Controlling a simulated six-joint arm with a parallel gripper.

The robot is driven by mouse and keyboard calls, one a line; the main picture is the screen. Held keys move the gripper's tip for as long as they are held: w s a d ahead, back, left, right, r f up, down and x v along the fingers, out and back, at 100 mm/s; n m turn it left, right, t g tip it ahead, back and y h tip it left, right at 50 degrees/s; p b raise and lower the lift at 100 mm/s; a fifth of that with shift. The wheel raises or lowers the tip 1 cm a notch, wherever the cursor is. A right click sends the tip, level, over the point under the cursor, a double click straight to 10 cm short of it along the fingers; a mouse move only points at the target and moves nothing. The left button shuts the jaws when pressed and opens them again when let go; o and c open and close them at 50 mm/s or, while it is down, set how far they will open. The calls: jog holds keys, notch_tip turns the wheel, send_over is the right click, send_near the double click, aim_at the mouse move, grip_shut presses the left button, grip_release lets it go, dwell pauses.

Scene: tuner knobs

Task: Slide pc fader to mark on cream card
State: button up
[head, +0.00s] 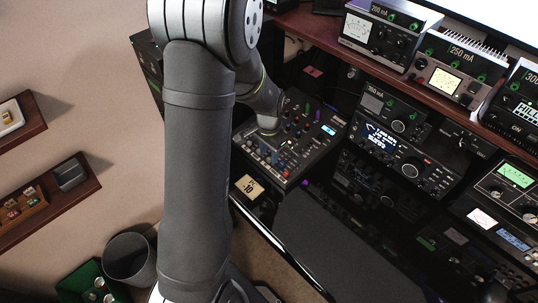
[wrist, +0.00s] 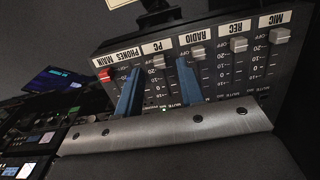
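In the wrist view the mixer's fader labels read upside down. The PC fader cap (wrist: 158,62) is a grey block under the PC label, at the label end of its slot. My gripper (wrist: 160,66) has two blue fingers, spread apart, one on each side of the PC fader column. I see a gap between each finger and the cap; their height above the panel is hard to tell. The cream card (head: 248,187) lies near the front of the mixer in the head view and reads PC -10. In the head view the fingers are too small and hidden to judge.
The red-capped main fader (wrist: 104,76) is left of the PC fader. The radio fader (wrist: 198,52) is close to the right finger, with the REC fader (wrist: 240,45) and MIC fader (wrist: 282,36) beyond. Radio sets (head: 397,150) stand right of the mixer (head: 325,128).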

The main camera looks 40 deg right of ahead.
jog(key=shift+f, duration=1.05)
grip_shut()
jog(key=shift+d+r, duration=0.2)
jog(key=shift+d, duration=1.4)
grip_release()
notch_tip(320, 180, up, 17)
jog(key=shift+r, duration=0.2)
jog(key=shift+f, duration=0.1)
